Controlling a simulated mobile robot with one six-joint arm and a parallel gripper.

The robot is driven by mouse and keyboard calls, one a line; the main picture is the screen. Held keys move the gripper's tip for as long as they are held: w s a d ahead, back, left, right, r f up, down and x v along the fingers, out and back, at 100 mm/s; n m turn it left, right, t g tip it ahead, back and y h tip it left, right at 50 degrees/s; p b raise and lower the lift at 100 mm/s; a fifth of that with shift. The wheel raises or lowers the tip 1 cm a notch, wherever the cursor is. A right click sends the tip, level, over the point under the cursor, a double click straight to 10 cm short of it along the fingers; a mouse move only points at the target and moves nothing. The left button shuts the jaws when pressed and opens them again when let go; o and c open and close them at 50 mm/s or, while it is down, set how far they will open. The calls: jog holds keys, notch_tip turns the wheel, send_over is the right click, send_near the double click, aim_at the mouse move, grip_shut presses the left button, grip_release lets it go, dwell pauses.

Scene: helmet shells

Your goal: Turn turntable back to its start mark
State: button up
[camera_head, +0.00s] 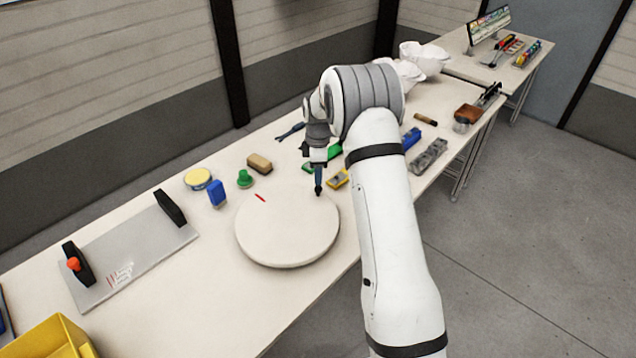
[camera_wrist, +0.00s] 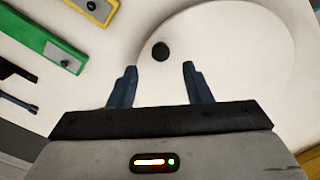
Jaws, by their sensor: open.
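The turntable (camera_head: 285,235) is a round off-white disc on the table, with a short red line (camera_head: 260,198) near its far left rim. In the wrist view the turntable (camera_wrist: 235,45) carries a small dark round peg (camera_wrist: 160,50). My gripper (camera_head: 318,191) points down over the turntable's far right rim. In the wrist view my gripper (camera_wrist: 160,70) is open, its two fingers on either side of the line to the peg, with nothing between them. I cannot make out a separate mark on the table.
A yellow block (camera_head: 337,179) and green pieces lie beyond the turntable. A grey plate (camera_head: 130,262) with black handles lies left. Table in front is clear.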

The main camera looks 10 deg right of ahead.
aim_at(318, 187)
notch_tip(318, 187, down, 6)
jog(key=shift+r+p, duration=0.15)
jog(key=shift+p, duration=0.4)
jog(key=shift+c, duration=0.5)
grip_shut()
